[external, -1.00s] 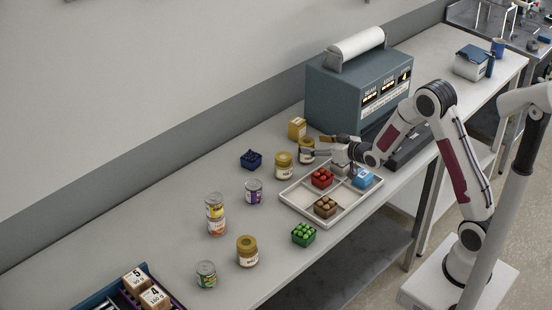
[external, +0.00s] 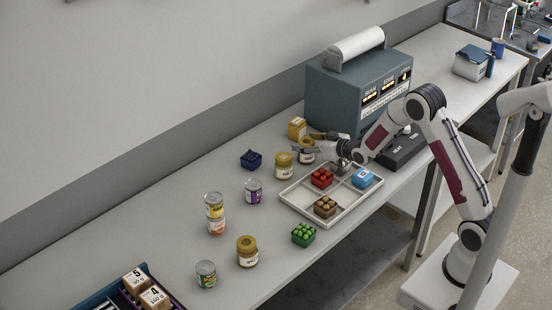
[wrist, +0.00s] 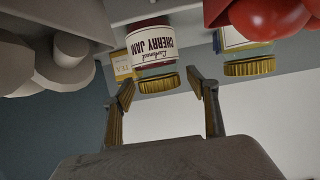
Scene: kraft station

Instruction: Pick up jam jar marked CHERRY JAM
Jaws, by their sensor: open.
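The jar marked CHERRY JAM (wrist: 152,44) appears upside down in the wrist view, with a dark red body, white label and gold lid. It stands ahead of and between my two fingers. In the external view this jar (external: 306,156) stands between the teal machine and the tray, partly hidden by my fingers. My gripper (wrist: 162,82) is open, its fingers apart on either side of the lid. In the external view my gripper (external: 310,143) is level with the jar's top; I cannot tell whether it touches.
Another gold-lidded jar (external: 284,166) stands close to the left. A yellow TEA box (external: 297,128) is just behind. The divided tray (external: 348,209) with red, brown and blue items lies in front. The teal machine (external: 345,98) stands behind right.

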